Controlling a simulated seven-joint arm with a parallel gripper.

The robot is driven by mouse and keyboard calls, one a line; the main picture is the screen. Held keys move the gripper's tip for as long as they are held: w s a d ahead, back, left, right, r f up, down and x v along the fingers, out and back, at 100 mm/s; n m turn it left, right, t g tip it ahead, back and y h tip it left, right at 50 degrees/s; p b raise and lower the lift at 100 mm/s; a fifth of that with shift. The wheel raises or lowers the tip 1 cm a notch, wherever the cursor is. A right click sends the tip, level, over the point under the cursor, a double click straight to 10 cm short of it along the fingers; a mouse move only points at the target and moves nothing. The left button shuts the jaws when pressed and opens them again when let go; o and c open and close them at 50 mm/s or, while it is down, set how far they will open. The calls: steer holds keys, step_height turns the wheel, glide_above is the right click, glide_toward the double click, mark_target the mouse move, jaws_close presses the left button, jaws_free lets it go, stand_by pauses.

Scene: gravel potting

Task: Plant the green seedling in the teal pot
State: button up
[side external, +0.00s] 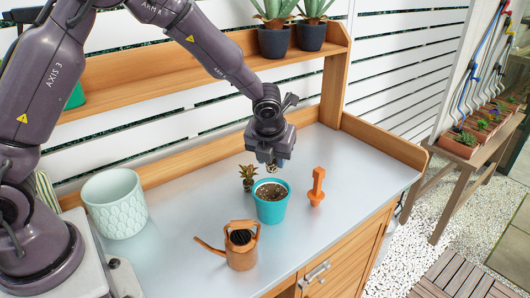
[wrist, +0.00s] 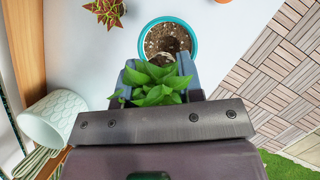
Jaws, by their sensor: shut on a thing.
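The teal pot (side external: 271,209) stands upright on the bench, filled with brown soil (side external: 271,191). The wrist view shows its round teal rim (wrist: 168,19) just beyond my fingertips. My gripper (side external: 271,163) points down above the far side of the pot in the side view. In the wrist view my gripper (wrist: 157,66) is shut on the green seedling (wrist: 157,88), whose broad leaves fill the space between the fingers. The seedling's lower end is mostly hidden by its leaves. In the side view my gripper hides most of the seedling.
A small succulent (side external: 248,174) stands just behind the pot. An orange tool (side external: 317,187) stands to its right, a copper watering can (side external: 241,248) in front. A pale patterned planter (side external: 116,206) stands at left. The bench's right part is clear. A shelf (side external: 190,75) runs behind.

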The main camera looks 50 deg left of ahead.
steer(key=shift+f, duration=3.3)
steer(key=shift+f, duration=0.65)
steer(key=o, duration=1)
steer(key=shift+r, duration=0.2)
steer(key=shift+r, duration=0.35)
steer(key=shift+r, duration=0.1)
steer(key=shift+f, duration=0.6)
steer(key=shift+r, duration=0.2)
